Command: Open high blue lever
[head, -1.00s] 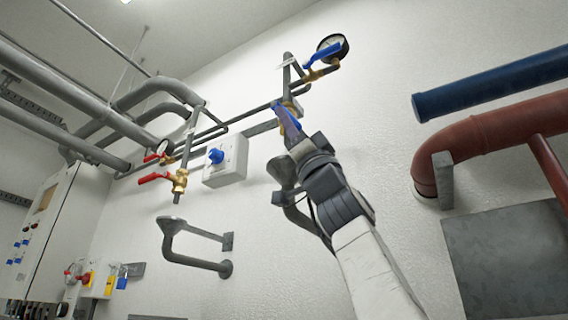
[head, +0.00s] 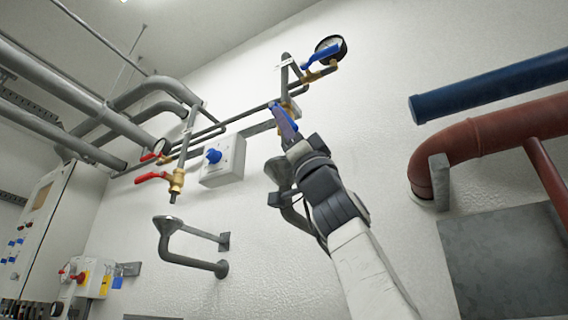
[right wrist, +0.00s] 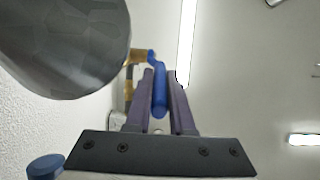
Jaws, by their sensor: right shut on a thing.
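My right gripper (head: 285,124) reaches up to the wall pipework with its purple fingers shut on a blue lever. The right wrist view shows that lever (right wrist: 160,92) between the fingers (right wrist: 159,100), with a brass valve body (right wrist: 137,57) at its far end. In the head view the fingers mostly hide this lever, below a brass fitting (head: 291,109) on the pipe. A second blue lever (head: 320,55) sits higher, on a brass valve by a round gauge (head: 331,48); nothing touches it. My left gripper is not in view.
Left of the gripper are a grey box with a blue knob (head: 222,160), a red-handled valve (head: 176,181) and a bent grey pipe (head: 190,262). A blue pipe (head: 490,84) and a red pipe (head: 480,136) stand out at right. A large grey rounded part (right wrist: 62,45) is close in the right wrist view.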

